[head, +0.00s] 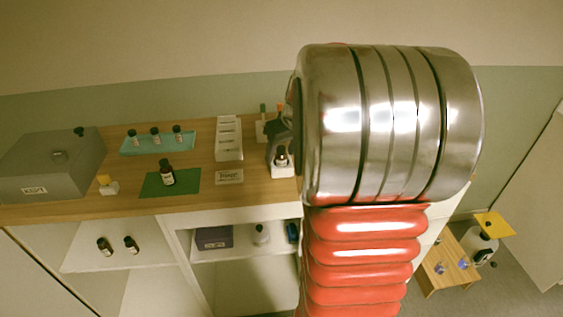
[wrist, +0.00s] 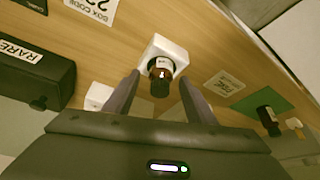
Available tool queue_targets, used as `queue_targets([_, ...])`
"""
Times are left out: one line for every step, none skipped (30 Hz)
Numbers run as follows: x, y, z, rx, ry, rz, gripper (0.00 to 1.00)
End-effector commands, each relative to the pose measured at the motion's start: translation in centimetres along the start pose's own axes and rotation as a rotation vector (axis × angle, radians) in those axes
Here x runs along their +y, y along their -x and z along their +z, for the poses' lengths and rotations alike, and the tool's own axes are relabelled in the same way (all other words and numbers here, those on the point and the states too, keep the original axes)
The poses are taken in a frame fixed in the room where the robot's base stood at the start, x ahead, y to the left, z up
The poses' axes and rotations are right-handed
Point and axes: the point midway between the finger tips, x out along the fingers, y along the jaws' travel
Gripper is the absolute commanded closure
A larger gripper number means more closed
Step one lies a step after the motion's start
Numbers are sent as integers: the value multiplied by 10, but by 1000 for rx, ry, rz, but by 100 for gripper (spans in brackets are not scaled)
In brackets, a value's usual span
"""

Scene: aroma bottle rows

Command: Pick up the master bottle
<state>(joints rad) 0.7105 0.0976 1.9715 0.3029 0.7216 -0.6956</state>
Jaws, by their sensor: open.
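A dark bottle with a pale label (wrist: 161,72) stands in a white block holder (wrist: 165,52). In the head view this bottle (head: 281,157) sits in its white holder (head: 283,171), just left of my arm. I cannot read its label, so I cannot tell if it is the master bottle. My gripper (wrist: 159,88) is open, its fingers to either side of the bottle in the wrist view, with nothing visibly held. Another dark bottle (head: 167,173) stands on a green mat (head: 190,182); it also shows in the wrist view (wrist: 267,119).
A teal tray (head: 147,150) holds several small bottles. A grey box (head: 45,165) is at the left. A white rack (head: 228,139) and a label card (head: 229,177) lie between mat and holder. A dark box marked RARE (wrist: 30,75) lies left in the wrist view.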

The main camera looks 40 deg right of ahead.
Motion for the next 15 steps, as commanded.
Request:
queue_targets([0, 0, 0, 0, 0, 0, 50])
queue_targets([0, 0, 0, 0, 0, 0, 50])
queue_targets([0, 0, 0, 0, 0, 0, 50])
queue_targets([0, 0, 0, 0, 0, 0, 50])
queue_targets([0, 0, 0, 0, 0, 0, 50])
queue_targets([0, 0, 0, 0, 0, 0, 50])
queue_targets([0, 0, 0, 0, 0, 0, 50])
queue_targets([0, 0, 0, 0, 0, 0, 50])
queue_targets([0, 0, 0, 0, 0, 0, 50])
queue_targets([0, 0, 0, 0, 0, 0, 51])
queue_targets([0, 0, 0, 0, 0, 0, 53])
queue_targets([0, 0, 0, 0, 0, 0, 56])
queue_targets([0, 0, 0, 0, 0, 0, 58])
queue_targets([0, 0, 0, 0, 0, 0, 60])
queue_targets([0, 0, 0, 0, 0, 0, 63])
